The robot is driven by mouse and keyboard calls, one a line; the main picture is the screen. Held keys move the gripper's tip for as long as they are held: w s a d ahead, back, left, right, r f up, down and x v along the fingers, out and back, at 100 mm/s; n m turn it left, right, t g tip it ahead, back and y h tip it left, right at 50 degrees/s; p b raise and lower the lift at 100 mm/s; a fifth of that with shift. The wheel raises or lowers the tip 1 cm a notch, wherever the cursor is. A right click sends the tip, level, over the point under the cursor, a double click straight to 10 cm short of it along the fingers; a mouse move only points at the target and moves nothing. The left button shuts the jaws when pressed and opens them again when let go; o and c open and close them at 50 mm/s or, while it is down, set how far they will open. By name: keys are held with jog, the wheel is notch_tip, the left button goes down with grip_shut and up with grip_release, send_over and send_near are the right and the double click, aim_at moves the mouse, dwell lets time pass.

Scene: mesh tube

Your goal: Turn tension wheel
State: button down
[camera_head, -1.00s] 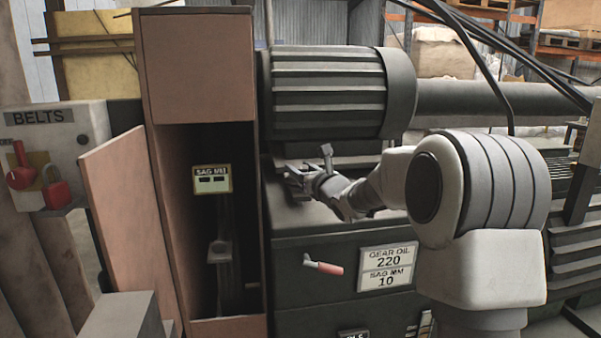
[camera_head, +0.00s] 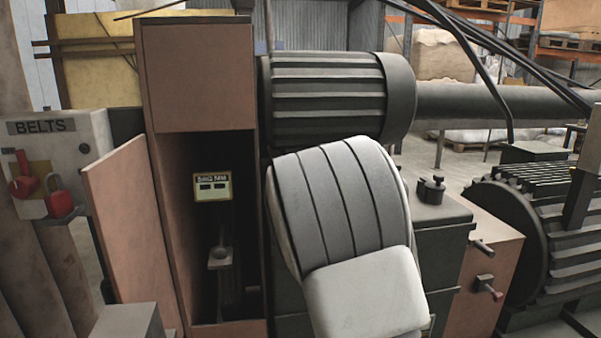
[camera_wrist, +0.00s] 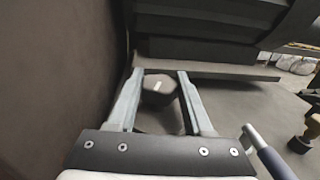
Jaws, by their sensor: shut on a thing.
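The wrist view shows a dark, faceted wheel-like knob (camera_wrist: 158,92) with a short white mark on top. I take it to be the tension wheel. My gripper (camera_wrist: 160,76) has one finger on either side of it and is shut on it. The lower part of the knob is hard to make out in the dark. In the head view my own arm covers the gripper and the wheel. A small SAG MM display (camera_head: 212,186) hangs inside the open cabinet; its readings are too small to tell.
The cabinet door (camera_head: 128,225) stands open at the left. A BELTS box (camera_head: 55,165) with a red switch and red padlock is beyond it. A large ribbed drum (camera_head: 328,95) lies above my arm. A dark wall (camera_wrist: 55,80) is close left of the gripper.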

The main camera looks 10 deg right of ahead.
jog(key=shift+a+r+m+g+h+p, duration=0.1)
jog(key=shift+m+g+h+p, duration=0.25)
jog(key=shift+m+h+p, duration=0.9)
jog(key=shift+m+g+h+p, duration=0.45)
jog(key=shift+h+p, duration=1)
jog(key=shift+p, duration=0.9)
jog(key=m+g+h+p, duration=0.1)
jog(key=h+p, duration=0.1)
jog(key=p, duration=0.1)
jog(key=shift+m, duration=0.4)
jog(key=shift+f+m+h+p, duration=0.3)
jog(key=shift+h+p, duration=0.1)
jog(key=shift+p, duration=0.15)
jog(key=shift+c, duration=1.5)
grip_release()
jog(key=shift+r, duration=0.1)
jog(key=shift+r, duration=0.1)
jog(key=shift+r, duration=0.35)
jog(key=r, duration=0.2)
jog(key=r+p, duration=0.1)
jog(key=r, duration=0.1)
jog(key=shift+s+d+p, duration=0.1)
jog(key=shift+d+p, duration=0.2)
jog(key=shift+d, duration=0.1)
jog(key=s+d+r+p, duration=0.2)
jog(key=s+d+r, duration=0.3)
jog(key=d, duration=0.4)
jog(key=shift+s+d+r, duration=0.2)
jog(key=shift+s+r, duration=0.2)
jog(key=shift+r, duration=0.15)
